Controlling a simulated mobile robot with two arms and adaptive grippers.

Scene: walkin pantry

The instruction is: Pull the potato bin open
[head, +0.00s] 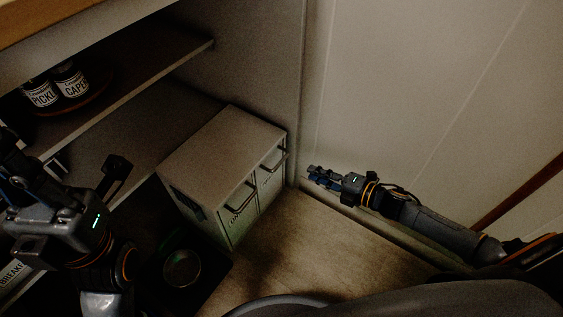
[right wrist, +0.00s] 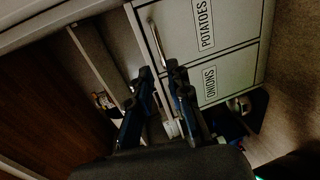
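The potato bin (head: 272,183) is the right-hand front of a pale two-bin cabinet (head: 222,145) on the floor. Its front looks flush with the onion bin (head: 238,217) beside it. In the right wrist view the potato bin (right wrist: 179,35) shows its POTATOES label and a curved metal handle (right wrist: 155,43). My right gripper (head: 312,173) is to the right of the bin, apart from the handle. In the right wrist view its two fingers (right wrist: 160,75) are spread with nothing between them. My left gripper (head: 68,180) is at the far left with its fingers spread, empty.
Shelves on the left hold jars (head: 57,90) labelled pickles and capers. A dark round item (head: 182,268) lies on a dark surface left of the cabinet. A pale wall (head: 400,90) stands close behind my right arm. The wooden floor (head: 330,240) before the cabinet is clear.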

